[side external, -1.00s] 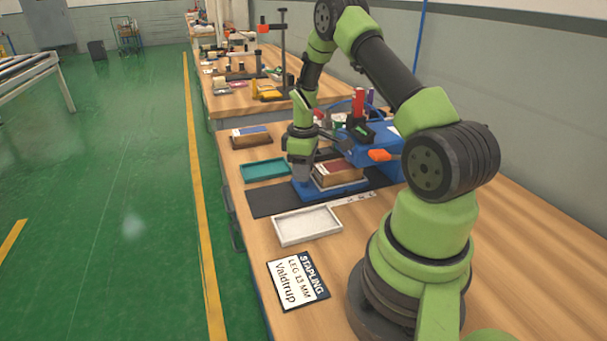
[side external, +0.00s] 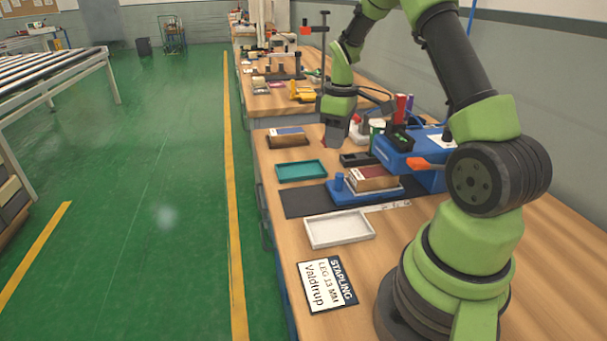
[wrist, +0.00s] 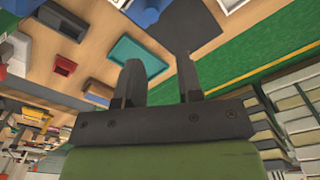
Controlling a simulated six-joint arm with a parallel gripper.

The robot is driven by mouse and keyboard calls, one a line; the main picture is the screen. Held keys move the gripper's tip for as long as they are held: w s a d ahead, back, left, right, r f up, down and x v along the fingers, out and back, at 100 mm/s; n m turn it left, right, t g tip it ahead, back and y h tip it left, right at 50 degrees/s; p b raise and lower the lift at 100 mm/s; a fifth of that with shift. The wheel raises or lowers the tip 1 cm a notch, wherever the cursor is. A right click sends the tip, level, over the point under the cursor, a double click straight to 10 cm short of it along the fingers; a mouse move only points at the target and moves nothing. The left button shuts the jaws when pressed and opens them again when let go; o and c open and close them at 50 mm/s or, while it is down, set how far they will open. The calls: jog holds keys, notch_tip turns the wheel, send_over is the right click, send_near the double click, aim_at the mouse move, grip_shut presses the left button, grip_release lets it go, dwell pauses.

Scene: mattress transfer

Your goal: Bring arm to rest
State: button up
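My gripper (side external: 334,140) hangs raised over the bench, behind the teal tray, pointing down. In the wrist view its two dark fingers (wrist: 160,62) stand apart with nothing between them. A block with a maroon top (side external: 374,178) lies in the blue fixture (side external: 352,193) on the black mat (side external: 300,204), clear of my gripper. The teal tray (side external: 301,171) is empty and also shows in the wrist view (wrist: 140,58). A white tray (side external: 340,229) lies nearer the front and looks empty.
A blue stapler (side external: 412,152) with an orange handle stands right of the fixture. A stapling sign (side external: 327,283) is at the front edge. More benches with clutter stand behind.

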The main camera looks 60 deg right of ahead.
jog(key=a+r+m+t, duration=0.2)
jog(key=a+r, duration=0.7)
jog(key=r, duration=0.1)
jog(key=s+a+r+m+t+y, duration=0.1)
jog(key=s+a+r+m+t, duration=0.1)
jog(key=s+a, duration=0.4)
jog(key=s+a+r+m+t+y, duration=0.1)
jog(key=s+a+r+m+t, duration=0.1)
jog(key=s+a+r, duration=0.2)
jog(key=s+a, duration=0.3)
jog(key=a, duration=0.2)
jog(key=shift+r+t, duration=0.4)
